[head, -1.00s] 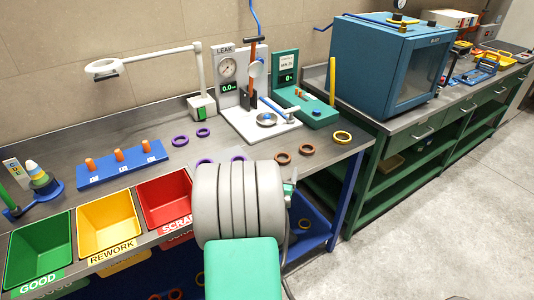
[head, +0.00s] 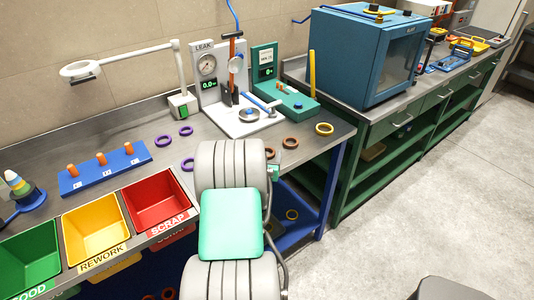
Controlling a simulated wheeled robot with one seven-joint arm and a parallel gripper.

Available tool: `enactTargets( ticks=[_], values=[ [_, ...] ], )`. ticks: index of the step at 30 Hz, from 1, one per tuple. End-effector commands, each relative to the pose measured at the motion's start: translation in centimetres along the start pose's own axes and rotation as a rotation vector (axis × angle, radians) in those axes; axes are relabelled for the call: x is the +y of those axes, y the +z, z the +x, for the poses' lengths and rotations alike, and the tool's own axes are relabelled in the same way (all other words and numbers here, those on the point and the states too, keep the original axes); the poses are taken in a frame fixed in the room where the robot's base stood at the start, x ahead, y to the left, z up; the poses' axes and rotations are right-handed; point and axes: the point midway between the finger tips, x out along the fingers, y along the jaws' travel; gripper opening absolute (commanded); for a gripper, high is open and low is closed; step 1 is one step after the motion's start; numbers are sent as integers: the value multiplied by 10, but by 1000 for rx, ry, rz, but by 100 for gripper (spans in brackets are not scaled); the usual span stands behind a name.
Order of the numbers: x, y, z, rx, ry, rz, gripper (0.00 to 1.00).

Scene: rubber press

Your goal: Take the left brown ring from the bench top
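The left brown ring (head: 269,152) lies flat on the grey bench top (head: 215,143), just right of the upper end of my arm in the picture. Part of it is close to or behind my arm's edge. A second brown ring (head: 290,142) lies a little to its right and farther back. My arm's thick grey and green links stand in front of the bench. My gripper's fingers do not show; they are hidden behind the arm or out of frame.
Purple rings (head: 163,140) lie at the left. The leak tester (head: 240,120) stands behind the brown rings. A blue peg rack (head: 104,172) and red scrap bin (head: 155,203) are left of my arm.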

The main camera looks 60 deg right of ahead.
Motion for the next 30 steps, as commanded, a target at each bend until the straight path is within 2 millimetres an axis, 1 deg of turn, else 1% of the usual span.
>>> enactTargets(
  ticks=[1,2,20,27,30],
  values=[
    [0,0,0,0,0,0,68],
    [0,0,0,0,0,0,66],
    [0,0,0,0,0,0,16],
    [0,-1,0,1,0,0,16],
    [0,-6,-1,2,0,0,16]
  ],
)
